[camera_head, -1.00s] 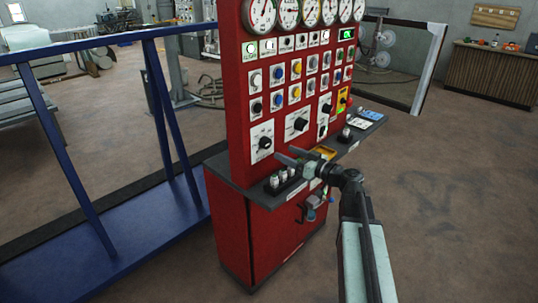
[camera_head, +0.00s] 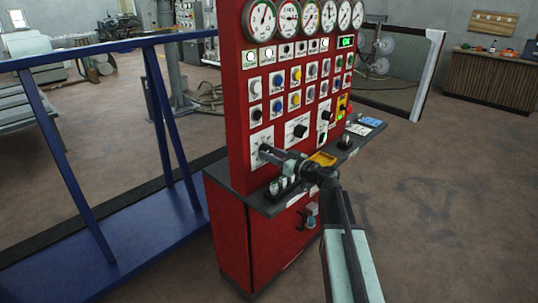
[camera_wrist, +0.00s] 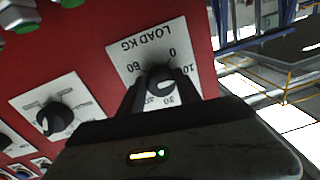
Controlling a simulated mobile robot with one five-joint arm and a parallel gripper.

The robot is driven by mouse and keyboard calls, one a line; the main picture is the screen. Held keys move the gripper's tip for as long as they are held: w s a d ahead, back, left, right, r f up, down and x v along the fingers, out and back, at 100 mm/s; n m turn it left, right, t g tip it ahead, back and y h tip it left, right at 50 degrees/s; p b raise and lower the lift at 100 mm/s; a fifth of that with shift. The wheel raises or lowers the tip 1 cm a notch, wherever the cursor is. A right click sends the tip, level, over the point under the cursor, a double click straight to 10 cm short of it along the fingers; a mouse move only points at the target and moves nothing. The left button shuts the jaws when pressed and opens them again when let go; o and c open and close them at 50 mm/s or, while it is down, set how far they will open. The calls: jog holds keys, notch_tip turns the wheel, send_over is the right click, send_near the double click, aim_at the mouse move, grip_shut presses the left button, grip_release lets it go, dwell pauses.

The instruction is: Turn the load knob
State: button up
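The load knob (camera_wrist: 159,78) is a black round knob on a white plate (camera_wrist: 130,64) marked LOAD KG, which appears upside down in the wrist view. In the head view that plate (camera_head: 262,136) is at the lower left of the red panel, and the gripper covers the knob. My gripper (camera_head: 264,150) points at the panel in front of the plate. In the wrist view its two dark fingers flank the knob, one on each side, with the fingers apart. I cannot tell whether they touch it.
Another black knob (camera_wrist: 54,118) sits beside the load plate. A dark shelf (camera_head: 262,206) with several small fittings and a yellow tray (camera_head: 322,159) juts out below the panel. A blue railing (camera_head: 62,150) stands to the left. The floor on the right is clear.

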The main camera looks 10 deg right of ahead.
grip_shut()
jog(key=shift+a, duration=0.1)
jog(key=shift+m, duration=0.3)
jog(key=m, duration=2.3)
jog(key=shift+s+a+r+t, duration=0.15)
jog(key=shift+s+r+t, duration=0.1)
jog(key=shift+t, duration=0.15)
jog(key=shift+m, duration=1.9)
jog(key=shift+h, duration=0.3)
